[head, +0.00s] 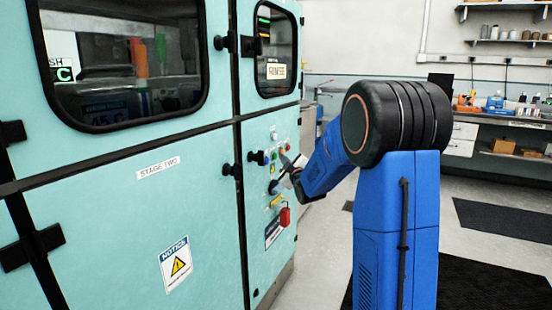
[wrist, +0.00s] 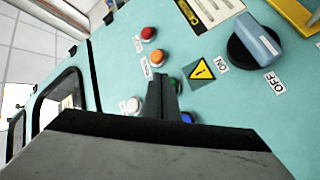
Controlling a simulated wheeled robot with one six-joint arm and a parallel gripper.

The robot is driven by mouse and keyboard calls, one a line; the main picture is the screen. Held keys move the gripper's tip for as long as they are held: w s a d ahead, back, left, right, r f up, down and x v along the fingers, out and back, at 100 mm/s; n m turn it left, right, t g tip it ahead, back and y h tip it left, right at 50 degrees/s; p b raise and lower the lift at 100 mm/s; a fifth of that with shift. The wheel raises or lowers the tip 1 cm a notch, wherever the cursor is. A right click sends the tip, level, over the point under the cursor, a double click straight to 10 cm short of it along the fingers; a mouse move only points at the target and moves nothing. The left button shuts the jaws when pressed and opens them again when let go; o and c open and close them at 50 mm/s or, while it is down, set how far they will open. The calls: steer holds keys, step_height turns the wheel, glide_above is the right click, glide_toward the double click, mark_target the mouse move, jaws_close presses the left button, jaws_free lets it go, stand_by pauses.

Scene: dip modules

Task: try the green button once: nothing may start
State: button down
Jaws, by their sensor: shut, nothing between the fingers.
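The green button (wrist: 177,83) is on the teal panel in the wrist view, mostly hidden behind my fingers. My gripper (wrist: 164,82) is shut and empty, its fingertips pointing at the panel beside the green button. I cannot tell whether they touch it. In the head view my gripper (head: 290,168) is at the cabinet's control panel, small and partly hidden by my arm. A rotary switch with a blue handle (wrist: 257,40) is at the upper right of the wrist view, between ON and OFF labels. One end of its handle lies nearer the OFF label.
Around the green button are a red button (wrist: 148,33), an orange button (wrist: 157,56), a white button (wrist: 133,105) and a blue button (wrist: 187,117). A yellow warning triangle (wrist: 200,71) is beside it. A red tag or lock (head: 285,216) hangs lower on the panel.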

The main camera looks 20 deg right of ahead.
steer(key=shift+s+d, duration=0.1)
steer(key=shift+s+d, duration=0.8)
steer(key=shift+s, duration=0.2)
steer(key=shift+s+d, duration=0.75)
steer(key=shift+s, duration=0.2)
steer(key=s+a+f+m+g+y, duration=0.1)
steer(key=s+a+f+g, duration=0.3)
steer(key=s, duration=1.2)
steer(key=s+a+f+m+g, duration=0.3)
steer(key=s+a, duration=0.8)
steer(key=s, duration=0.6)
steer(key=s+a+f+m+g+y, duration=0.1)
steer(key=s+a+f+m+g, duration=0.3)
steer(key=s, duration=1.3)
steer(key=a+g, duration=0.2)
steer(key=a, duration=0.1)
steer(key=shift+a+f+g+y, duration=0.25)
steer(key=shift+f+g+y, duration=0.05)
steer(key=shift+f+g, duration=0.1)
